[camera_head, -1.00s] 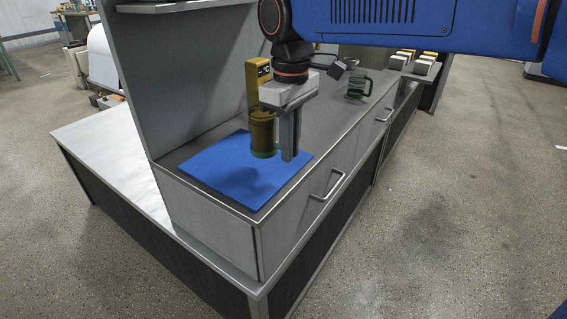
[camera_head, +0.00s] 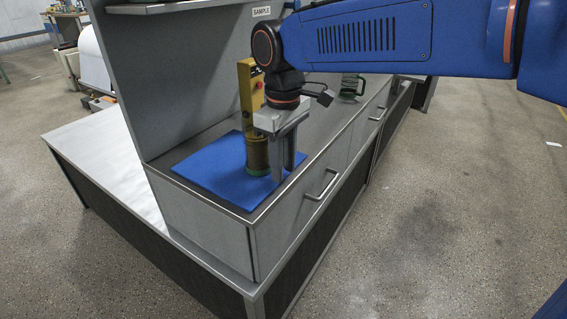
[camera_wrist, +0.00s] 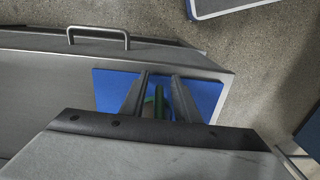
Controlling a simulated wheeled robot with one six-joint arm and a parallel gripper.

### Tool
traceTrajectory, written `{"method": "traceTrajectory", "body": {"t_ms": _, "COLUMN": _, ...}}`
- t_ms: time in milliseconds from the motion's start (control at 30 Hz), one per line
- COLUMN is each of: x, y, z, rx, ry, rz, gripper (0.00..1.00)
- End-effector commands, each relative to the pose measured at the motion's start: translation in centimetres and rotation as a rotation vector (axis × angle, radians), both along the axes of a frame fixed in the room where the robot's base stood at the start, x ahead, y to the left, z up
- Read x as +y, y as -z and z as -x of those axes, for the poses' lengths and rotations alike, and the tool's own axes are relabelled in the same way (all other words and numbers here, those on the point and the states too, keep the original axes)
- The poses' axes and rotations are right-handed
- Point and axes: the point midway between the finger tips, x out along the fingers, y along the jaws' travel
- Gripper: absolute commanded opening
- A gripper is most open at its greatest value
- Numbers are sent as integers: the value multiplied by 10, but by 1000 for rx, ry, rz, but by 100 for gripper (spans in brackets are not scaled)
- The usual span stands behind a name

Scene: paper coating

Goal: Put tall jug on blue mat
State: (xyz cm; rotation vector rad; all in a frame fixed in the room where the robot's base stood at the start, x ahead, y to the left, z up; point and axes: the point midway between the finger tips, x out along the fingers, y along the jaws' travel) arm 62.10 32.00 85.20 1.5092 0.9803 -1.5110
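The tall jug (camera_head: 257,153), an olive-amber cylinder with a green base, stands upright on the right part of the blue mat (camera_head: 212,168). My gripper (camera_head: 284,172) is just right of the jug, pointing down. Its two fingers are apart. In the wrist view, my gripper (camera_wrist: 159,76) has the jug's green handle (camera_wrist: 159,101) between its fingers, with gaps visible on both sides. The mat also shows in the wrist view (camera_wrist: 110,88). Most of the jug body is hidden there by my gripper.
A yellow device (camera_head: 246,78) stands behind the jug. Another green-tinted jug (camera_head: 350,87) is farther back on the grey counter (camera_head: 318,120). A tall panel (camera_head: 175,75) bounds the counter on the left. Drawer handles (camera_head: 323,187) stick out at the front right.

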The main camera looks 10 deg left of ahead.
Motion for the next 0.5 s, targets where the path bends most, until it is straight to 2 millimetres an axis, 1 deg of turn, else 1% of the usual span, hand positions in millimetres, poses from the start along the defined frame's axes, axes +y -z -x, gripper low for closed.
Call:
{"method": "traceTrajectory", "body": {"t_ms": 300, "x": 0, "y": -3, "z": 0, "rx": 0, "ry": 0, "rz": -1, "gripper": 28}}
{"method": "traceTrajectory", "body": {"t_ms": 367, "x": 0, "y": -8, "z": 0, "rx": -2, "ry": 0, "rz": -1, "gripper": 28}}
{"method": "traceTrajectory", "body": {"t_ms": 467, "x": 0, "y": -21, "z": 0, "rx": -2, "ry": 0, "rz": -2, "gripper": 28}}
{"method": "traceTrajectory", "body": {"t_ms": 500, "x": 0, "y": -28, "z": 0, "rx": -2, "ry": 0, "rz": -2, "gripper": 28}}
